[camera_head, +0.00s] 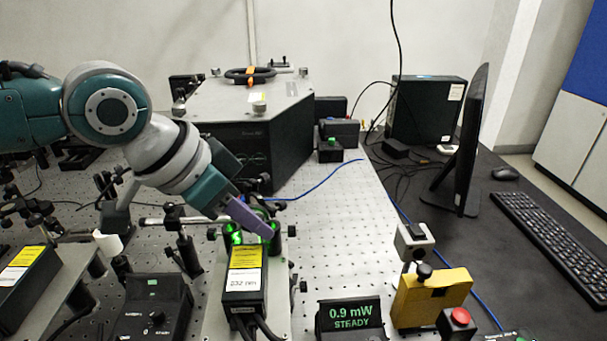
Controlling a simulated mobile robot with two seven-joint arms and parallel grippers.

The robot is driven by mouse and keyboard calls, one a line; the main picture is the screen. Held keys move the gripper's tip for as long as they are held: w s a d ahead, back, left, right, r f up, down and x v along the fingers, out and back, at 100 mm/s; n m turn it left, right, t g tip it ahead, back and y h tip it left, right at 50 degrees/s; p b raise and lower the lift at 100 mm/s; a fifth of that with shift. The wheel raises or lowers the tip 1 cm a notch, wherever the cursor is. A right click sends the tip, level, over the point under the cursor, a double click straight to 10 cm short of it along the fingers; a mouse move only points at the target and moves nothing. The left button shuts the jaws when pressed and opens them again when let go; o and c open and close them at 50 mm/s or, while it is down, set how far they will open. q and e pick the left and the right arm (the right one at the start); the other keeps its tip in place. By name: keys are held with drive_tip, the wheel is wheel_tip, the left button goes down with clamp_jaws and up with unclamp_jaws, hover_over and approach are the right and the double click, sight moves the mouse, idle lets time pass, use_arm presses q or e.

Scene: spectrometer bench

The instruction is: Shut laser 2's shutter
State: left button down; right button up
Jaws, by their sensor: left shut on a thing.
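A black laser (245,285) with yellow and white labels, one reading 532 nm, stands at the lower middle of the head view. I cannot read a laser number on it. Green light shows at the optics (233,238) just beyond its front end. My left gripper (268,231) reaches in from the left, tilted down, with its purple fingers over those optics. It is shut on a small part there, which looks like the shutter; the fingers hide most of it. My right gripper is not in view.
Another labelled black laser (25,270) is at the left edge. A black controller (152,308) stands left of the 532 nm laser. A yellow box (430,297) and a red button (459,317) are at the right. A large spectrometer housing (245,140) stands behind.

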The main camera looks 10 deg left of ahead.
use_arm(q)
drive_tip(key=c, duration=1)
unclamp_jaws()
drive_tip(key=shift+o, duration=0.2)
drive_tip(key=shift+r, duration=0.1)
drive_tip(key=v, duration=1)
